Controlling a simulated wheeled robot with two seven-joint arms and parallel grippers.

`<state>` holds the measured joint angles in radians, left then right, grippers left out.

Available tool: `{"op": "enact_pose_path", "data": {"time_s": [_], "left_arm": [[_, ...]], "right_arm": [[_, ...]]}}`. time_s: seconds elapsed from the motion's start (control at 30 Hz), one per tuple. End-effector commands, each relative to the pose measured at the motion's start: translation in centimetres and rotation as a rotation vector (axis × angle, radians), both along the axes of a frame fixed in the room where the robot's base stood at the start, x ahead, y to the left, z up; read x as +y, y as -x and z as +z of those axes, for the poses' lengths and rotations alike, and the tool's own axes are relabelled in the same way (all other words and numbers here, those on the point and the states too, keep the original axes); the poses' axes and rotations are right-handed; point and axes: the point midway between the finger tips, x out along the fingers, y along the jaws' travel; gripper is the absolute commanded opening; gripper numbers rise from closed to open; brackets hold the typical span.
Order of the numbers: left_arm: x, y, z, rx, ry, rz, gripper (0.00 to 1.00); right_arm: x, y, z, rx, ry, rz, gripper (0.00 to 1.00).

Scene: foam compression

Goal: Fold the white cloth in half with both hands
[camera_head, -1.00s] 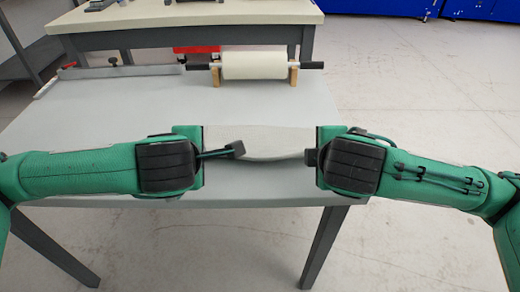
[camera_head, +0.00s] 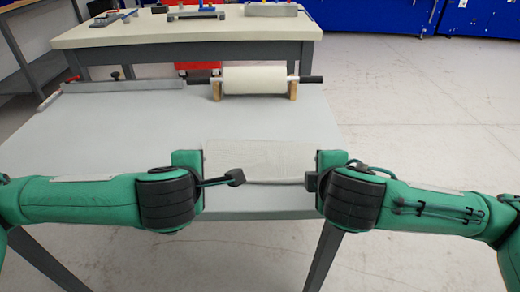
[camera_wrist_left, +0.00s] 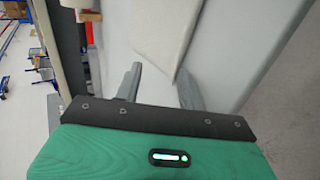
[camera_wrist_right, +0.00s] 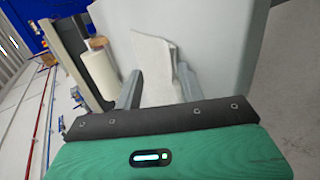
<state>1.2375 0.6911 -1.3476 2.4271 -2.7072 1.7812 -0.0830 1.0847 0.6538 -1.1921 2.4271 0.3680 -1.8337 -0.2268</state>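The white cloth (camera_head: 260,158) lies near the front edge of the grey table, between my two wrists in the head view. Its near edge looks nearly straight. In the left wrist view its corner (camera_wrist_left: 165,45) reaches in between the fingers of my left gripper (camera_wrist_left: 159,80), close to the right finger. Those fingers are apart. In the right wrist view the cloth (camera_wrist_right: 153,62) extends between the spread fingers of my right gripper (camera_wrist_right: 158,80), its side close to the right finger. I cannot tell whether either finger touches it.
A white roller (camera_head: 254,79) on wooden supports stands at the back of the grey table (camera_head: 110,120). A long grey bar (camera_head: 123,86) lies at the back left. A second table (camera_head: 190,33) with tools stands behind. The table's middle is clear.

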Motion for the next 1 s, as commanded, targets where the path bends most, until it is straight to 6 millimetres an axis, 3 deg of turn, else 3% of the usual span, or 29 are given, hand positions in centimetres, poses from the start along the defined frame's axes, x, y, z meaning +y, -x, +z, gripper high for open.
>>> {"op": "enact_pose_path", "data": {"time_s": [0.17,0.7,1.0], "left_arm": [[0.0,0.0,0.4,-0.002,0.001,-0.001,0.4],[-0.1,1.7,8.2,-0.003,0.001,-0.001,0.4],[0.0,2.0,9.0,0.0,0.001,-0.001,0.4]], "right_arm": [[0.1,0.0,0.5,-0.002,-0.001,0.001,0.4],[0.0,1.7,8.3,-0.005,0.0,0.001,0.4],[0.0,2.0,9.0,0.001,0.0,0.0,0.4]]}}
